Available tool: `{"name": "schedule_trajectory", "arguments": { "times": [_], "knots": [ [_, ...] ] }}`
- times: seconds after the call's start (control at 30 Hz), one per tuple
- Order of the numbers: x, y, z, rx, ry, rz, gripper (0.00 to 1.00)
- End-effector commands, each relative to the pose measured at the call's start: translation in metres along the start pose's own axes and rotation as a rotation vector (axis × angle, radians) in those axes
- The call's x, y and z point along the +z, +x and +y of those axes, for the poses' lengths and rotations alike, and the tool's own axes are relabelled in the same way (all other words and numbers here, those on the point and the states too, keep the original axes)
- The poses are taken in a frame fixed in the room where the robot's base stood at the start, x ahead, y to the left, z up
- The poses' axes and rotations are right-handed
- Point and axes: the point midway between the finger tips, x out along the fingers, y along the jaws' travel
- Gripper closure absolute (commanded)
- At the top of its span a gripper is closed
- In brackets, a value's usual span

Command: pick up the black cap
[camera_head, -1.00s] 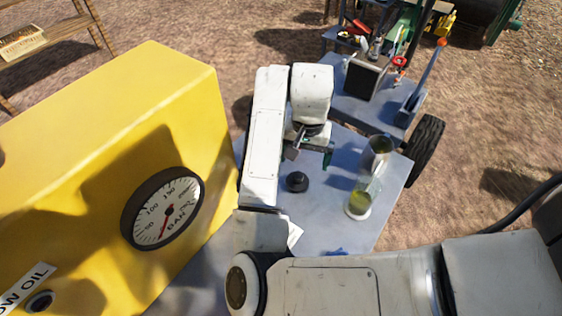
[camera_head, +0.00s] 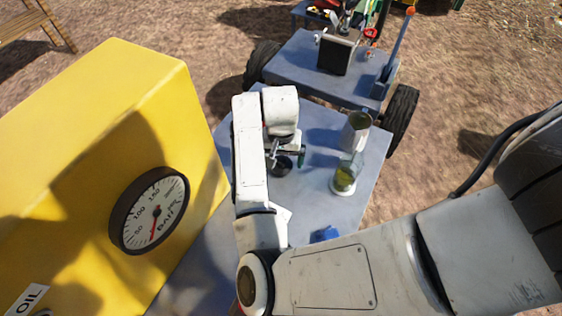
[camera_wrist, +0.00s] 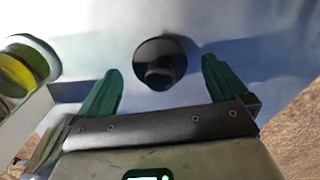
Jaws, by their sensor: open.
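The black cap (camera_head: 281,166) rests on the blue-grey cart top (camera_head: 318,210) below my gripper (camera_head: 287,158). In the wrist view the cap (camera_wrist: 160,62) is a round black disc with a raised knob, lying between and a little beyond the two green fingertips. My gripper (camera_wrist: 160,84) is open, with one finger on each side of the cap's line and nothing held. In the head view part of the cap is covered by the gripper. I cannot tell how high the fingertips are above the surface.
A glass jar with yellow-green liquid (camera_head: 345,174) and a metal can (camera_head: 356,130) stand right of the cap. The jar (camera_wrist: 22,70) also shows at the wrist view's left. A yellow box with a gauge (camera_head: 149,211) stands left. A blue object (camera_head: 325,234) lies nearer.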

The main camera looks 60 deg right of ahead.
Motion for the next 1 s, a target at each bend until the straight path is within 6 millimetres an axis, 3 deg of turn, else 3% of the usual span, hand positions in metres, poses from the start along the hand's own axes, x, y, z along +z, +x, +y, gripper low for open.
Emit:
{"name": "schedule_trajectory", "arguments": {
  "times": [0.37,0.9,1.0],
  "knots": [
    [0.0001,0.0102,0.0,0.0,0.001,0.0,0.02],
    [0.0001,0.0099,0.0001,0.0,0.001,0.0,0.54],
    [0.0001,0.0098,0.0001,0.0,0.001,0.0,0.6]
  ]
}}
